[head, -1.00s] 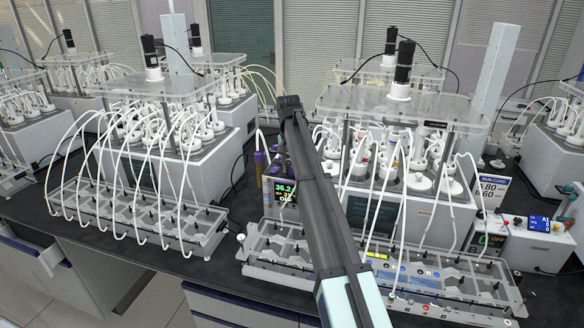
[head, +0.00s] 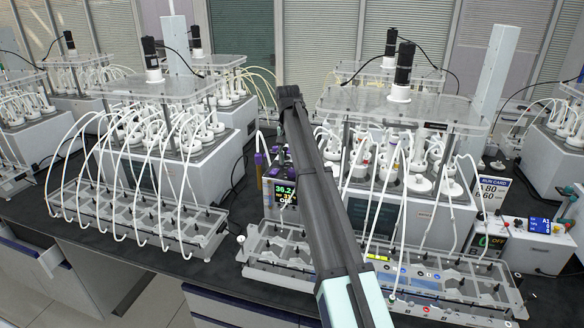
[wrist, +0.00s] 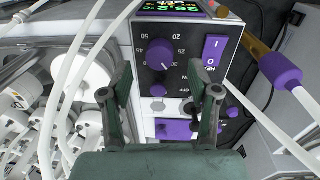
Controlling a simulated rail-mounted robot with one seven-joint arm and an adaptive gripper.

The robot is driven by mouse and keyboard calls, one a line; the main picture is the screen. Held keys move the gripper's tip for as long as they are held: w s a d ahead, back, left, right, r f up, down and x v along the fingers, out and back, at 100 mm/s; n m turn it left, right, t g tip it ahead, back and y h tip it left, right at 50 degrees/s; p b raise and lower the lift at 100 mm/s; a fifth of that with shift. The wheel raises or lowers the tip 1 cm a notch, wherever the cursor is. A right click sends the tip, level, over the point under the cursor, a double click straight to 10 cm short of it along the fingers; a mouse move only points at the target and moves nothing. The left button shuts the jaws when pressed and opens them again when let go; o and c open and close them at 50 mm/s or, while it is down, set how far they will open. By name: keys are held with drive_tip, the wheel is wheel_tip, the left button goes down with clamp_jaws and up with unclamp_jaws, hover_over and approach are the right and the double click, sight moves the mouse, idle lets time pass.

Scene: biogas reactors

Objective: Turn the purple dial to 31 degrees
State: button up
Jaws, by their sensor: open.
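The purple dial (wrist: 161,53) is a round knob on a dark control panel (wrist: 196,68), inside a ring of printed numbers. A pale pointer mark shows at its lower edge. My gripper (wrist: 162,88) is open, with one finger to the left below the dial and the other to the right below it. Nothing is between the fingers, and they look apart from the dial. In the head view, the lit display (head: 285,188) above the panel reads about 36.2. My arm hides the dial and my gripper there.
A purple rocker switch (wrist: 214,50) marked I and O is right of the dial. A purple-capped probe (wrist: 280,70) stands farther right. White tubes (wrist: 80,65) run close on the left. A rack of valves (head: 430,285) lies in front of the reactor.

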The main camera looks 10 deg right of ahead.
sight(290, 170)
wheel_tip(290, 170, up, 8)
drive_tip(key=shift+a, duration=0.2)
drive_tip(key=shift+w+r, duration=0.1)
